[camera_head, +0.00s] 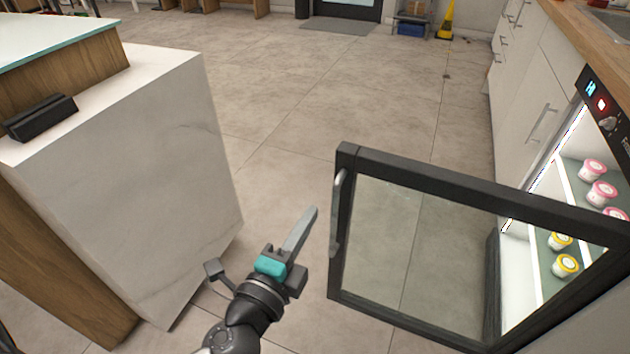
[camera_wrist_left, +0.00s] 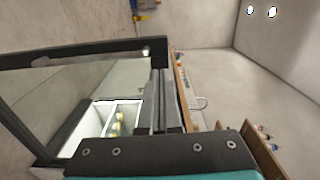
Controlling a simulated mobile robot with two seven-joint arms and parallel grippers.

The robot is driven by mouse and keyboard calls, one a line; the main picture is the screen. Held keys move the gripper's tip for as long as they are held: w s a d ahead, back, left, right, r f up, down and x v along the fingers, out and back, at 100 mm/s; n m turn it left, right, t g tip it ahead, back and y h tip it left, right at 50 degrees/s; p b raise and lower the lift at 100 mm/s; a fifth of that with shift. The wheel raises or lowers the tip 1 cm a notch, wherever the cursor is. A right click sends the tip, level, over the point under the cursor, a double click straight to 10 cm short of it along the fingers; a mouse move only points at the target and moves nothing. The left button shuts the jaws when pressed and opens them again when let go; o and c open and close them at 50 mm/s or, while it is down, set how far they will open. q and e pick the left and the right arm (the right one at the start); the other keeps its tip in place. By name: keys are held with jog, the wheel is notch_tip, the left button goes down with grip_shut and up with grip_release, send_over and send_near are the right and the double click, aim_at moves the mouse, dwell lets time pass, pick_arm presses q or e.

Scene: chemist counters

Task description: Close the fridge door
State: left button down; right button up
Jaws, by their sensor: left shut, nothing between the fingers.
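The fridge door (camera_head: 440,180) stands open in the head view, a black frame around a clear glass pane, swung out over the floor from the fridge (camera_head: 545,215) at the right. Its pale curved handle (camera_head: 337,212) is on the door's left edge. My left gripper (camera_head: 302,230) is shut and empty, just left of the handle with a small gap seen in the picture. In the left wrist view the door frame (camera_wrist_left: 75,52) crosses the upper left, and the gripper's fingers (camera_wrist_left: 165,105) are together. My right gripper is not in view.
Pink and yellow tubs (camera_head: 565,265) stand on the lit fridge shelves. A white counter block (camera_head: 140,170) with a dark stand (camera_head: 42,118) is at the left. White cabinets (camera_head: 530,80) line the right. The floor (camera_head: 330,90) beyond the door is clear; a yellow sign (camera_head: 446,20) stands far back.

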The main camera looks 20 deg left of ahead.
pick_arm(q)
send_near(345, 159)
jog(key=w, duration=0.4)
jog(key=shift+w+d, duration=0.15)
jog(key=shift+w, duration=0.25)
jog(key=shift+w+d, duration=0.1)
jog(key=shift+w, duration=0.9)
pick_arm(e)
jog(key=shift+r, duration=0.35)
